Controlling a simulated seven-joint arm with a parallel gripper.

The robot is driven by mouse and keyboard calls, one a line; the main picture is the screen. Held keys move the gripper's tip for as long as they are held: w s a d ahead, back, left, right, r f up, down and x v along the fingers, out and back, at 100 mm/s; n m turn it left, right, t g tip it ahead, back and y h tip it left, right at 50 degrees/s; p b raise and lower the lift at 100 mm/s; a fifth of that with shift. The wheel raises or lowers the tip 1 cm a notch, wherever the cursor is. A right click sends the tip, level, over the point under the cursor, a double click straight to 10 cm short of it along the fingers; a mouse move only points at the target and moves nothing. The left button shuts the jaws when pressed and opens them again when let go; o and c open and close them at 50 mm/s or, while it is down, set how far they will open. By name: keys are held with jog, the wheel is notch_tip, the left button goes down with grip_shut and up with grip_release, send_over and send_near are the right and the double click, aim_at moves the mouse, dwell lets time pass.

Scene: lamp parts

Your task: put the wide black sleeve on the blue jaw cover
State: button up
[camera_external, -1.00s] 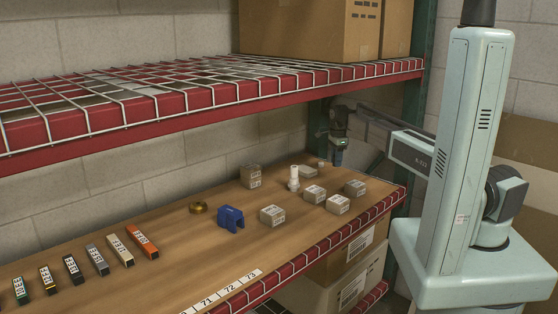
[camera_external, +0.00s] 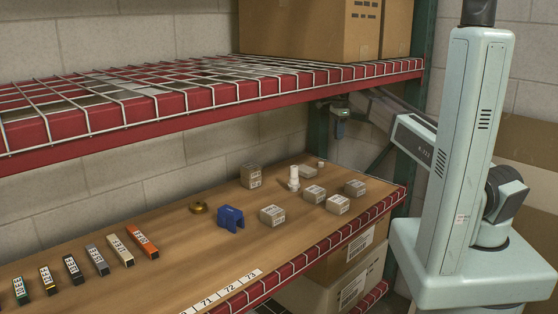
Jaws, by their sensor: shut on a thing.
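The blue jaw cover (camera_external: 230,218) stands on the wooden shelf board, left of the middle, with nothing on it. My gripper (camera_external: 341,113) is at the far right end, high above the board and just under the upper shelf. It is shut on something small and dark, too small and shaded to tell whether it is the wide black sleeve. I can make out no wide black sleeve elsewhere on the board. The gripper is well apart from the jaw cover, to its right and above it.
A brass ring (camera_external: 198,207) lies left of the jaw cover. Several grey labelled boxes (camera_external: 272,215) and a white cylinder (camera_external: 293,178) stand to its right. A row of coloured blocks (camera_external: 97,260) is at the left. The upper wire shelf (camera_external: 220,85) hangs above.

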jog(key=shift+r, duration=0.9)
jog(key=s+a+n, duration=0.3)
jog(key=a, duration=0.4)
jog(key=s+a+n, duration=0.2)
jog(key=s+a, duration=0.2)
jog(key=a, duration=0.4)
jog(key=n, duration=1.3)
send_over(230, 210)
notch_tip(230, 210, down, 5)
jog(key=shift+f, duration=5.3)
jog(key=shift+f, duration=0.15)
jog(key=o, duration=1)
jog(key=shift+r, duration=0.2)
